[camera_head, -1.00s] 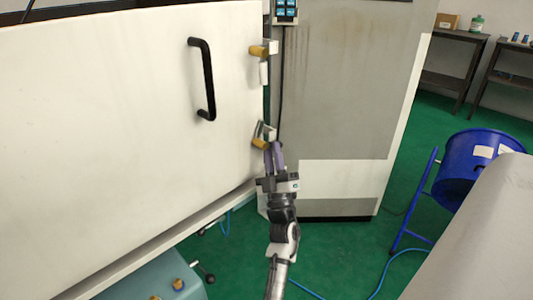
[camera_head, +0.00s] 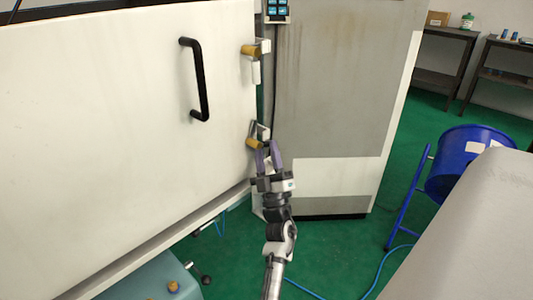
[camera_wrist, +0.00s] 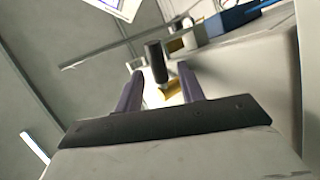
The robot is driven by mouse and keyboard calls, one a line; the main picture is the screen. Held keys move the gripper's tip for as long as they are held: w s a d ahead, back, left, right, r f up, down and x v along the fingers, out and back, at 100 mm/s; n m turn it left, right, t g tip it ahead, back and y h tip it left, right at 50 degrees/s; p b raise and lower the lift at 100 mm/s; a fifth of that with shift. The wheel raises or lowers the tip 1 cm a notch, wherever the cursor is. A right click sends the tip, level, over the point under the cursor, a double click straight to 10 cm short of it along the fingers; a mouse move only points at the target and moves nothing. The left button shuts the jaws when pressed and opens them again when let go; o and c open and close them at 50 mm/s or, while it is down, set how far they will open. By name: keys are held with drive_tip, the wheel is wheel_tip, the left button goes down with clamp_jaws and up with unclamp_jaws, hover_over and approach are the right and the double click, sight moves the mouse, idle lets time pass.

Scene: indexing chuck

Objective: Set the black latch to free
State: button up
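A black cylindrical latch handle (camera_wrist: 156,62) stands between the spread fingers of my gripper (camera_wrist: 162,82) in the wrist view. A gap shows on each side of it, wider on the right. A yellow part (camera_wrist: 170,91) lies behind its lower end. In the head view my gripper (camera_head: 268,148) is at the lower catch on the white door's right edge. That catch has a yellow part (camera_head: 255,143) and a metal bracket (camera_head: 262,130). The black handle is not distinguishable there. My gripper is open, and no firm contact is visible.
An upper catch with a yellow part (camera_head: 250,50) and a pale handle sits higher on the white door (camera_head: 100,110). A black door handle (camera_head: 197,80) is left of my gripper. A grey cabinet (camera_head: 335,90) stands to the right, and a blue drum (camera_head: 465,160) farther right.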

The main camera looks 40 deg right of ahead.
drive_tip(key=b+v, duration=0.1)
drive_tip(key=v, duration=0.6)
drive_tip(key=shift+f, duration=0.15)
drive_tip(key=shift+s, duration=0.1)
